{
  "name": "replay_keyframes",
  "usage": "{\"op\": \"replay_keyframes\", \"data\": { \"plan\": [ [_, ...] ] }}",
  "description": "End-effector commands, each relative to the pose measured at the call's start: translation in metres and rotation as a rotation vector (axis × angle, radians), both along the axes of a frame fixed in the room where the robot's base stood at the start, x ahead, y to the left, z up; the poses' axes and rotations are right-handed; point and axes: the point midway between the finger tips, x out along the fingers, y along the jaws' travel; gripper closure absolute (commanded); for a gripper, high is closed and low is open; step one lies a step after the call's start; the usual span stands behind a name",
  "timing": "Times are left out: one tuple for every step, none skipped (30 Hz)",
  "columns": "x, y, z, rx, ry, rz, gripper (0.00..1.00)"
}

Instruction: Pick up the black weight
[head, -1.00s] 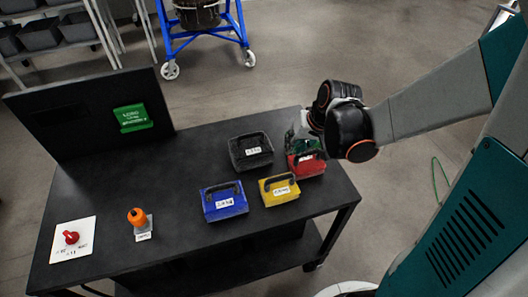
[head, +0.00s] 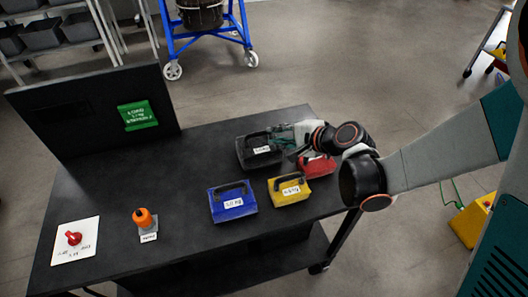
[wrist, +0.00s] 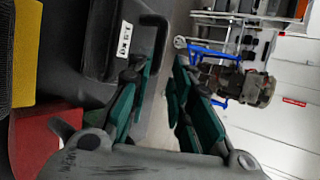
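The black weight (head: 246,157), a block with a handle and a white label, stands on the dark table, at the back of the group of weights. My gripper (head: 273,132) is at its right side, close to its handle. In the wrist view the black weight (wrist: 104,45) is at the upper left, with its handle (wrist: 154,40) near the tip of the left finger. My gripper (wrist: 162,68) is open there. The gap between its green fingers shows floor and is empty. Whether a finger touches the handle I cannot tell.
A red weight (head: 318,167) stands under my arm, partly hidden. A yellow weight (head: 288,193) and a blue weight (head: 232,207) stand in front. An orange-topped object (head: 143,218) and a red knob on a white plate (head: 88,240) are at the left. The table's middle left is clear.

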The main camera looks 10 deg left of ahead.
Motion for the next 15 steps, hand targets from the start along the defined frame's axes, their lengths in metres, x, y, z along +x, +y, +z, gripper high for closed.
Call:
{"op": "replay_keyframes", "data": {
  "plan": [
    [0.005, 0.008, -0.008, 0.000, -0.001, 0.003, 0.80],
    [0.007, 0.013, -0.011, 0.000, -0.001, 0.003, 0.80],
    [0.010, 0.017, -0.014, 0.000, 0.000, 0.002, 0.80],
    [0.012, 0.020, -0.016, -0.001, -0.001, 0.002, 0.80],
    [0.014, 0.023, -0.018, -0.001, -0.001, 0.002, 0.80],
    [0.016, 0.026, -0.020, -0.002, -0.002, 0.002, 0.80],
    [0.017, 0.028, -0.021, -0.002, -0.002, 0.002, 0.80],
    [0.018, 0.029, -0.022, -0.002, -0.002, 0.002, 0.80],
    [0.019, 0.031, -0.023, -0.001, -0.001, 0.001, 0.80],
    [0.020, 0.031, -0.023, -0.001, -0.002, 0.000, 0.80],
    [0.020, 0.032, -0.023, -0.001, -0.002, 0.000, 0.80],
    [0.021, 0.033, -0.024, -0.001, -0.002, 0.000, 0.80],
    [0.021, 0.034, -0.025, -0.001, -0.002, 0.000, 0.80],
    [0.022, 0.036, -0.026, -0.002, -0.001, 0.001, 0.80],
    [0.023, 0.038, -0.029, -0.002, -0.001, 0.001, 0.80]
  ]
}}
